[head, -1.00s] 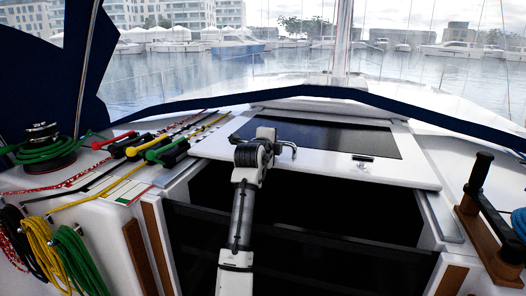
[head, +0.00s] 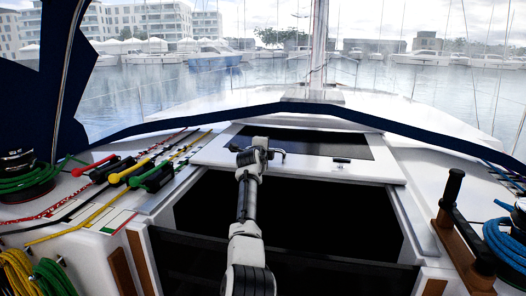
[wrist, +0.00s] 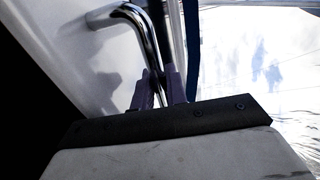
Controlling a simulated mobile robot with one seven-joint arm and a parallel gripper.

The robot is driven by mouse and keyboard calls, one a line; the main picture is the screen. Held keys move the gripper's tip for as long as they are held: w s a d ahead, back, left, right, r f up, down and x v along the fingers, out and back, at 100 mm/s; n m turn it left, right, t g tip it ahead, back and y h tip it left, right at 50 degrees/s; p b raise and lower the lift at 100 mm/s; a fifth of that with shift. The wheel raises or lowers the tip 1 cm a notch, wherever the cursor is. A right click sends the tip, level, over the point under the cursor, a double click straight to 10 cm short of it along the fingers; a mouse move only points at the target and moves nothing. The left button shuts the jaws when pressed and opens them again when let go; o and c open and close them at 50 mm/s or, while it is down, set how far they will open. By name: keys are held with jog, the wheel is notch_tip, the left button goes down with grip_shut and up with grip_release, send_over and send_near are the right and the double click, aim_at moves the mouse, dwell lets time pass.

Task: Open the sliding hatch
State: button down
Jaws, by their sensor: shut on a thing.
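The sliding hatch (head: 300,169) is a white panel with a dark window in the head view. It stands partly slid forward, away from me, and a wide dark opening (head: 300,215) shows on its near side. A bent metal handle (head: 281,153) rises from the left part of the hatch. The handle also shows large in the wrist view (wrist: 147,38). My gripper (wrist: 160,84) is shut on the handle, with its two purplish fingers around the bar's lower end. In the head view, my wrist hides much of the grip.
A small metal latch (head: 341,160) sits on the hatch right of the handle. Rope clutches with coloured levers (head: 128,172) stand on the left, and a winch with green rope (head: 22,172) lies farther left. A black-handled lever (head: 452,190) stands on the right. A dark blue canvas edge (head: 300,107) spans the front.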

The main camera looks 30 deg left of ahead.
jog(key=shift+w+a, duration=0.1)
jog(key=shift+w, duration=0.15)
jog(key=c, duration=1.5)
grip_release()
jog(key=shift+s, duration=0.1)
jog(key=shift+b+v, duration=0.95)
jog(key=shift+v, duration=0.1)
jog(key=b+v, duration=0.4)
jog(key=v, duration=0.7)
jog(key=shift+s+r, duration=0.15)
jog(key=shift+s, duration=0.1)
